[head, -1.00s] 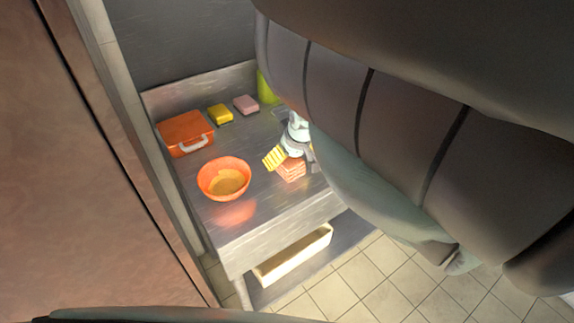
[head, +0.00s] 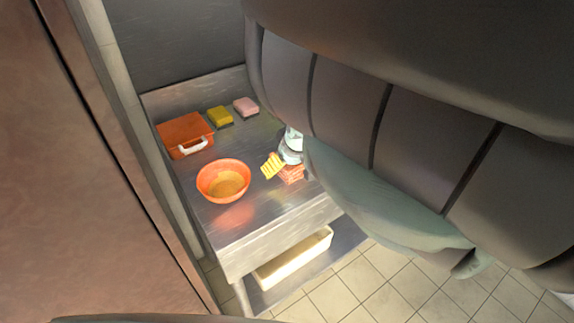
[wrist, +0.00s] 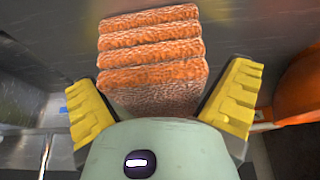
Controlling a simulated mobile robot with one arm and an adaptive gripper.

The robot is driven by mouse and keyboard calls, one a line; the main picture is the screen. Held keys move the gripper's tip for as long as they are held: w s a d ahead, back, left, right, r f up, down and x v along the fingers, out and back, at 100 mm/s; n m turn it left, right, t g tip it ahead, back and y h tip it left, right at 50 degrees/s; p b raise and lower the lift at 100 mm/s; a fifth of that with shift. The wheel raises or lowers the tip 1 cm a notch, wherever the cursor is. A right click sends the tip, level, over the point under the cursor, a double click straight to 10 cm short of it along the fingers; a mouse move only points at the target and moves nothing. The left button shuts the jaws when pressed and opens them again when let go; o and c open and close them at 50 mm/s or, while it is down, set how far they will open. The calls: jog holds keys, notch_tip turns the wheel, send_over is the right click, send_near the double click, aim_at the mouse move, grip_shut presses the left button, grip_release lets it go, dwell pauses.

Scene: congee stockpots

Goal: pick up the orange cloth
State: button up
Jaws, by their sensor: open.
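The orange cloth (wrist: 152,60) is a folded, ridged stack on the metal table. In the wrist view it lies between the two yellow fingers of my gripper (wrist: 165,105), which is open, with a small gap on either side. My gripper's palm hides the near end of the cloth. In the head view the cloth (head: 292,176) shows only in part, beside a yellow finger of my gripper (head: 280,166) and under my wrist.
An orange bowl (head: 223,181) stands left of the cloth; its side shows at right in the wrist view (wrist: 299,88). An orange box (head: 185,134), a yellow sponge (head: 219,117) and a pink sponge (head: 246,106) are further back. A cream tray (head: 293,260) sits on the lower shelf.

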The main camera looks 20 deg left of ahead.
jog(key=shift+f, duration=0.1)
jog(key=c, duration=1.2)
jog(key=shift+r+p, duration=2.1)
jog(key=shift+r, duration=3.15)
